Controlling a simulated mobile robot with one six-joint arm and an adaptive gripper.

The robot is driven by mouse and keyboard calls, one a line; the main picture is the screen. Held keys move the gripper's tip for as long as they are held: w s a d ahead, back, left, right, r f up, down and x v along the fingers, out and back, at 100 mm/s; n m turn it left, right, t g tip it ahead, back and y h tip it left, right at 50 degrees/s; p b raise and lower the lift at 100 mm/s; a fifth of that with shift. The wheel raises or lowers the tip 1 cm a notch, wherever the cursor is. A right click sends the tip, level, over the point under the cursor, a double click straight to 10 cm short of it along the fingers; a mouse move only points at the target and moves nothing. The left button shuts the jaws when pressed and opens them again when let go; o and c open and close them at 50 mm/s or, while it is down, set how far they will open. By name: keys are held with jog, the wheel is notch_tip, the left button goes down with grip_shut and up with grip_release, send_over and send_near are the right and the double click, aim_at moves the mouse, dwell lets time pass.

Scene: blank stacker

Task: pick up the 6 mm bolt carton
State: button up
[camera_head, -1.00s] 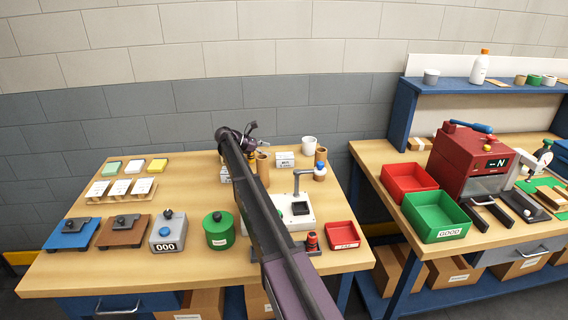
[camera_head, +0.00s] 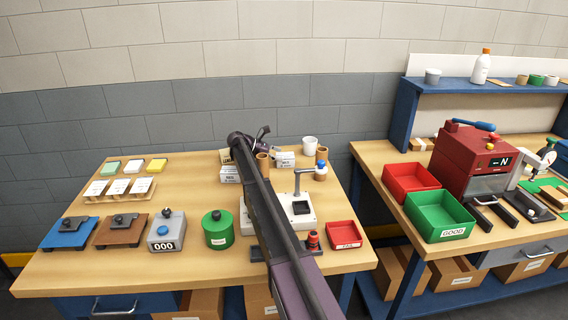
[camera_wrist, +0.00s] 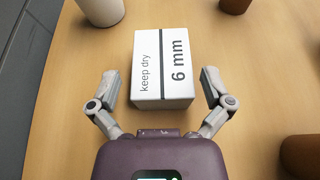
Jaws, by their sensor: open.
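The 6 mm bolt carton (camera_wrist: 163,70) is a white box with a dark stripe and the words "keep dry" and "6 mm". In the wrist view it lies between the two spread fingers of my gripper (camera_wrist: 160,78), with a gap on each side. My gripper is open and empty. In the head view the carton (camera_head: 285,159) appears to be the white box at the back of the left table, left of the white cup. My gripper (camera_head: 266,131) shows small there, behind my arm, and its fingers are hard to make out.
A white cup (camera_head: 309,144) and brown cylinders (camera_head: 262,162) stand close to the carton. Other white cartons (camera_head: 230,174) stand left of my arm. A white device with a bent arm (camera_head: 297,207) is in front. Bare wood surrounds the carton in the wrist view.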

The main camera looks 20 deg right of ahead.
aim_at(280, 155)
dwell(0.5)
jog(key=c, duration=1.1)
jog(key=shift+r, duration=0.2)
jog(key=shift+c, duration=0.2)
notch_tip(280, 155, up, 10)
jog(key=p, duration=1)
jog(key=shift+f, duration=0.15)
